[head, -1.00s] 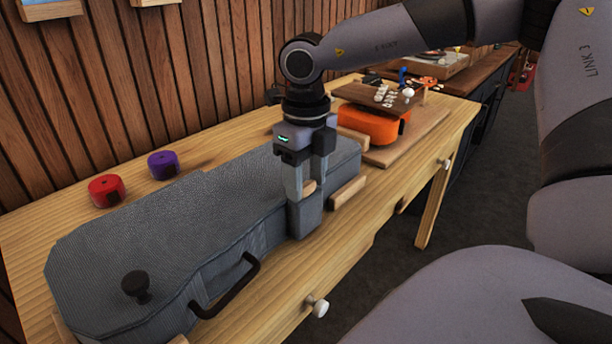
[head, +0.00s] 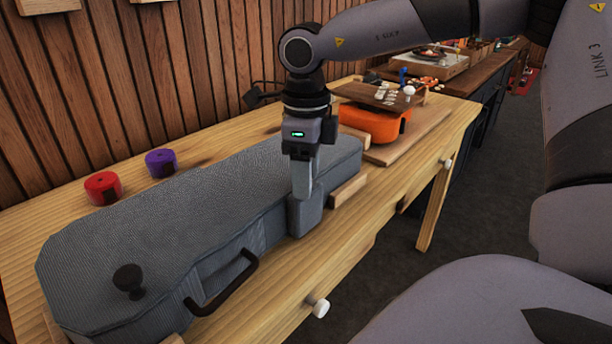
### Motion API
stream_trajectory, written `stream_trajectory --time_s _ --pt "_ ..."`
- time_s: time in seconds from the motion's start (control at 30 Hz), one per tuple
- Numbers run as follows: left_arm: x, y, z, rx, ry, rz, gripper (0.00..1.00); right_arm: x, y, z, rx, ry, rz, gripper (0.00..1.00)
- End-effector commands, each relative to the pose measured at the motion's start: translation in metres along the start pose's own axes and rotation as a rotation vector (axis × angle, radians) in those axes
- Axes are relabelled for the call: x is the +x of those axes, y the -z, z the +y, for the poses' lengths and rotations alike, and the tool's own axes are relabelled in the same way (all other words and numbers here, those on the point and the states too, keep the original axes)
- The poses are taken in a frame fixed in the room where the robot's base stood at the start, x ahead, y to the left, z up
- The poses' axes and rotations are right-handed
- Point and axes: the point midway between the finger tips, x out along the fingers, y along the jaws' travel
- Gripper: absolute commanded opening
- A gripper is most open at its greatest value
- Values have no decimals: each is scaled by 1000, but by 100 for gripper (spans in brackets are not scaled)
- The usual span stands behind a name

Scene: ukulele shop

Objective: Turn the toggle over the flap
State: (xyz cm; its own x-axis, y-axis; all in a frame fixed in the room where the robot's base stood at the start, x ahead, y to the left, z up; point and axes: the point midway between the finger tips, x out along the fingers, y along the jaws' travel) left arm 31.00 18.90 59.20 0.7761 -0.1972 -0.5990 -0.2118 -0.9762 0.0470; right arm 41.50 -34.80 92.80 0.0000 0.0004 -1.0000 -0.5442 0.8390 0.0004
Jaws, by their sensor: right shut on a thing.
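A long grey case (head: 190,215) lies on the wooden workbench, its lid down. A grey flap (head: 308,213) hangs over the case's front side near its right end. My right gripper (head: 303,192) points straight down at the top of this flap. Its fingers line up one behind the other from here, and it is shut on the toggle, a small wooden piece that the near finger now hides. I cannot tell the toggle's exact angle. My left gripper is not in view.
Wooden blocks (head: 348,190) sit against the case. A black handle (head: 225,290) sticks out in front and a black knob (head: 129,280) stands on the lid.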

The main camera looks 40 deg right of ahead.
Motion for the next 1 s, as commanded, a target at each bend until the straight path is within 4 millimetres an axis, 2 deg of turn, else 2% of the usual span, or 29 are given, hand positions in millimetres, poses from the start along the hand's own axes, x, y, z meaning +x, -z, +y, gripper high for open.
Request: stream_trajectory --time_s 0.7,1.0 --pt "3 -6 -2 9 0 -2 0 0 0 0 -680 1 1 22" --pt "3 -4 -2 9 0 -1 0 -1 0 0 -917 1 0 22"
